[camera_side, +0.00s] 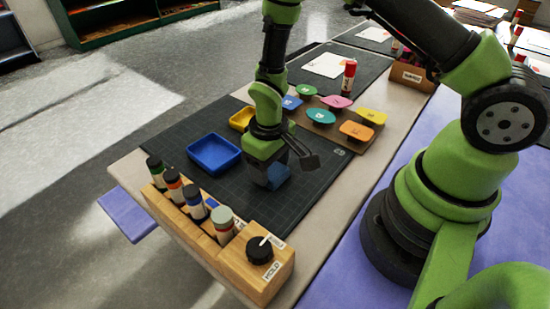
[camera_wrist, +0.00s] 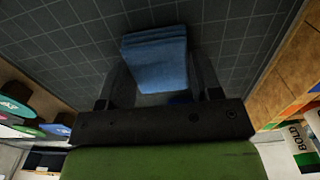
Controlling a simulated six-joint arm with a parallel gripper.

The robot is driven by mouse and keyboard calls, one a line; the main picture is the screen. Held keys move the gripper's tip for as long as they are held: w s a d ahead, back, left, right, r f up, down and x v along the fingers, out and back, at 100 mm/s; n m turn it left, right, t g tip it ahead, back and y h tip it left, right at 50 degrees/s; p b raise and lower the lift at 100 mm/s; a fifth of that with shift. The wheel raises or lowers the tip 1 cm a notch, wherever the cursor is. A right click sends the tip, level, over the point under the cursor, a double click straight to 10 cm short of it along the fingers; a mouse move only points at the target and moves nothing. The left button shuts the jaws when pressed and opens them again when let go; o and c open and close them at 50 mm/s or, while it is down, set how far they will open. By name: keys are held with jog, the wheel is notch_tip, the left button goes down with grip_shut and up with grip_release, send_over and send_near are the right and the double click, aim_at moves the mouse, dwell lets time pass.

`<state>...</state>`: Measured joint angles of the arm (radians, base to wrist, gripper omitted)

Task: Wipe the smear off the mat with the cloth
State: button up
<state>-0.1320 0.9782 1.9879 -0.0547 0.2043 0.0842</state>
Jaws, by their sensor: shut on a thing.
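My gripper (camera_side: 268,172) is low over the dark gridded mat (camera_side: 190,140), right of the blue tray. It is shut on a folded blue cloth (camera_side: 276,178). In the wrist view the cloth (camera_wrist: 155,58) sits between the two dark fingers of my gripper (camera_wrist: 160,82) and sticks out past them. The mat also shows there behind the cloth (camera_wrist: 245,30). I cannot tell whether the cloth touches the mat. I cannot make out a smear in either view; the cloth and gripper hide part of the mat.
A blue tray (camera_side: 214,153) and a yellow tray (camera_side: 240,119) stand on the mat. A wooden rack (camera_side: 205,238) with several bottles and a black knob (camera_side: 259,250) lines the near edge. A wooden palette (camera_side: 345,130) with several coloured pads and a red bottle (camera_side: 349,76) are behind.

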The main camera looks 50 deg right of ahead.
jog(key=shift+a+r, duration=0.1)
jog(key=shift+a, duration=1.25)
jog(key=shift+w, duration=0.9)
jog(key=shift+d+f, duration=0.2)
jog(key=shift+d, duration=5.35)
jog(key=shift+r, duration=2.55)
